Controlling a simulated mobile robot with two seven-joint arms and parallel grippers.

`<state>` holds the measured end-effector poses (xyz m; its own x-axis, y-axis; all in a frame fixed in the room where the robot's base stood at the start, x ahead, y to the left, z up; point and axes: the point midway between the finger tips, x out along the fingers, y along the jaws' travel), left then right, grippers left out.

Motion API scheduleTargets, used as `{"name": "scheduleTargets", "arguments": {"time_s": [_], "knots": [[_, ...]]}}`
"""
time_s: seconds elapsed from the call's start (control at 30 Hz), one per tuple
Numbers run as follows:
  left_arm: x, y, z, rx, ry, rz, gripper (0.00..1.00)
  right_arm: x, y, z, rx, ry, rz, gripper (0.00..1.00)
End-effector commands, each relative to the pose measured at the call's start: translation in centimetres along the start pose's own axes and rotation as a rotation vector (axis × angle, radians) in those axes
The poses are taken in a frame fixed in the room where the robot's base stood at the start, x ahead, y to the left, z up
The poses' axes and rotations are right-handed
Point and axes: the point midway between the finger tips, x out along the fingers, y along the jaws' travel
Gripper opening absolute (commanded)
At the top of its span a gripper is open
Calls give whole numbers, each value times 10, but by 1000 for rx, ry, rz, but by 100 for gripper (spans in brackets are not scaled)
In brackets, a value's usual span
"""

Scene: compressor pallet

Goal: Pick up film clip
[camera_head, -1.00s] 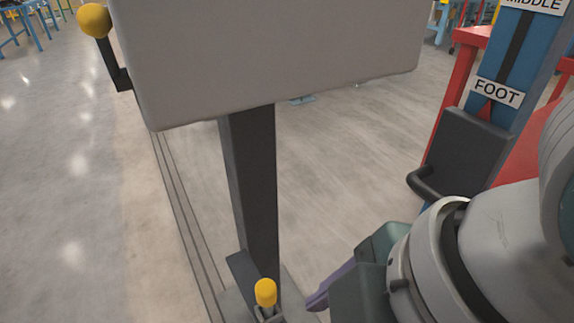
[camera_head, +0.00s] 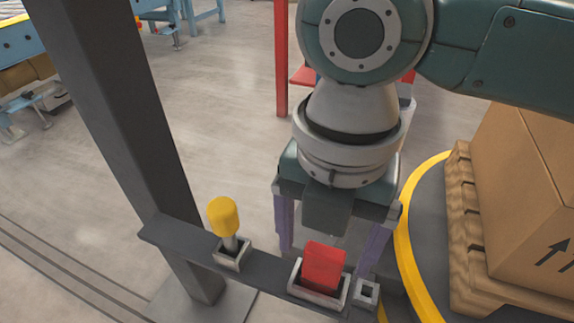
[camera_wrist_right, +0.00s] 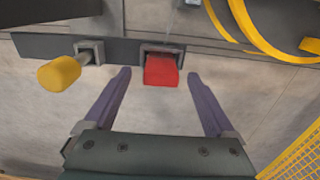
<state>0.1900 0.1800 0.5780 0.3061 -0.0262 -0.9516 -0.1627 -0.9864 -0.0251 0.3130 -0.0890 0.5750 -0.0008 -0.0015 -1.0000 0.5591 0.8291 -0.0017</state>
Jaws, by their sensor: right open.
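The film clip appears to be the red block (camera_head: 323,267) standing in a grey rectangular holder (camera_head: 300,286) on the dark bracket bar; it also shows in the right wrist view (camera_wrist_right: 161,71). My right gripper (camera_head: 325,262) is open above the bar, with one purple finger on each side of the red block in the picture. In the right wrist view, the fingertips (camera_wrist_right: 159,74) point toward the block, with visible gaps on both sides. No contact is visible. The block's lower part is hidden in its holder. My left gripper is not in view.
A yellow-handled tool (camera_head: 223,217) stands in a holder left of the block. A small square socket (camera_head: 366,292) is on the right. A dark post (camera_head: 125,130) carries the bar.

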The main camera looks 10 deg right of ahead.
Motion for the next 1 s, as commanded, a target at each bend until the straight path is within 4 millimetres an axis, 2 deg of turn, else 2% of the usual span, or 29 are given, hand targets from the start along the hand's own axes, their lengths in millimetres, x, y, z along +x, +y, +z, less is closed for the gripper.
{"name": "scheduleTargets", "arguments": {"time_s": [0.17, 0.27, 0.53, 1.0], "knots": [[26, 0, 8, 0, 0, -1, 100, 32, -2, 0, 1, 2, 0, 90], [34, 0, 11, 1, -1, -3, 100, 46, -3, 0, 0, 1, 0, 90], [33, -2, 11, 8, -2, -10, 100, 46, -2, 0, 0, -1, 1, 90], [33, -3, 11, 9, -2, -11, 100, 46, -2, 0, 0, -1, 2, 37]]}}
